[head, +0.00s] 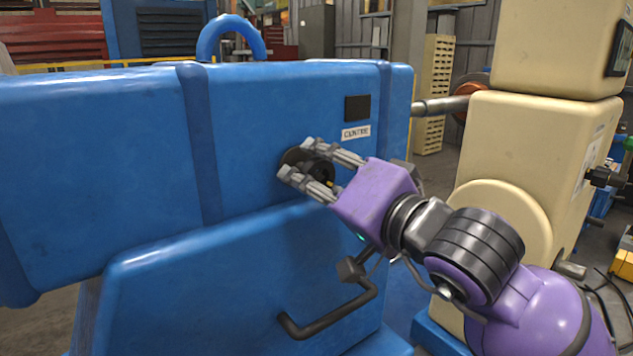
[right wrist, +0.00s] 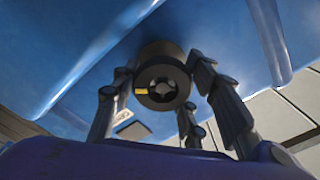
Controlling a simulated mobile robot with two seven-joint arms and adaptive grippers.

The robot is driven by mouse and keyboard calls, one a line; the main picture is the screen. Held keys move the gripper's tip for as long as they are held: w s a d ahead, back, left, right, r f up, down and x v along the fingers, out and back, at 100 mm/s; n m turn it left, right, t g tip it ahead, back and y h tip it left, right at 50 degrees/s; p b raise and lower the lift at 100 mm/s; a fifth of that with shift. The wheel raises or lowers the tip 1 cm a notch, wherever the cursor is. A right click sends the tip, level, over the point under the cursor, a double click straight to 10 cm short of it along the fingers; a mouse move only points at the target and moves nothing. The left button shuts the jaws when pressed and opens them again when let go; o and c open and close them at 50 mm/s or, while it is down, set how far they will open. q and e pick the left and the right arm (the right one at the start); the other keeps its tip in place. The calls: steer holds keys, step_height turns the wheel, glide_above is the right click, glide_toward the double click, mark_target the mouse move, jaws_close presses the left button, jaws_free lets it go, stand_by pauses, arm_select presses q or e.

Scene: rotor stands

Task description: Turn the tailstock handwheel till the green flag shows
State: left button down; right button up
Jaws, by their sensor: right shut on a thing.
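The tailstock (head: 265,95) is a large blue housing with a loop on top. Its handwheel (head: 293,155) is a small dark round knob on the front face, partly covered by my right gripper (head: 297,159). In the right wrist view the handwheel (right wrist: 160,98) shows a yellow mark at its left rim. My right gripper (right wrist: 160,85) is shut on the handwheel, with fingers on both sides. A square window (head: 357,108) above a label reading about "CENTRE" (head: 355,133) looks black; no green shows in it. My left gripper is not in view.
A black bent crank handle (head: 330,320) sticks out below the handwheel, close under my right wrist. A cream machine (head: 520,140) stands at the right, close to my right arm. A metal shaft (head: 440,105) spans the gap behind. Shelving (head: 435,90) stands farther back.

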steer(key=m, duration=0.3)
steer(key=shift+f+b, duration=0.2)
steer(key=shift+b, duration=0.15)
steer(key=m, duration=0.2)
steer(key=shift+m, duration=0.3)
steer(key=m, duration=0.2)
steer(key=shift+m+b, duration=0.35)
steer(key=shift+m, duration=0.05)
steer(key=m, duration=0.2)
steer(key=shift+s+a+m, duration=0.1)
steer(key=shift+m, duration=1.1)
steer(key=m+p, duration=0.1)
steer(key=m, duration=0.1)
steer(key=shift+m, duration=0.4)
steer(key=m+p, duration=0.2)
steer(key=m, duration=0.2)
steer(key=shift+s+a, duration=0.1)
steer(key=shift+a, duration=0.05)
steer(key=shift+f+m+p, duration=0.1)
steer(key=shift+m+p, duration=0.25)
steer(key=shift+m, duration=0.55)
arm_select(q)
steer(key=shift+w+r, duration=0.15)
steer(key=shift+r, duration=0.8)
arm_select(e)
steer(key=shift+f, duration=0.1)
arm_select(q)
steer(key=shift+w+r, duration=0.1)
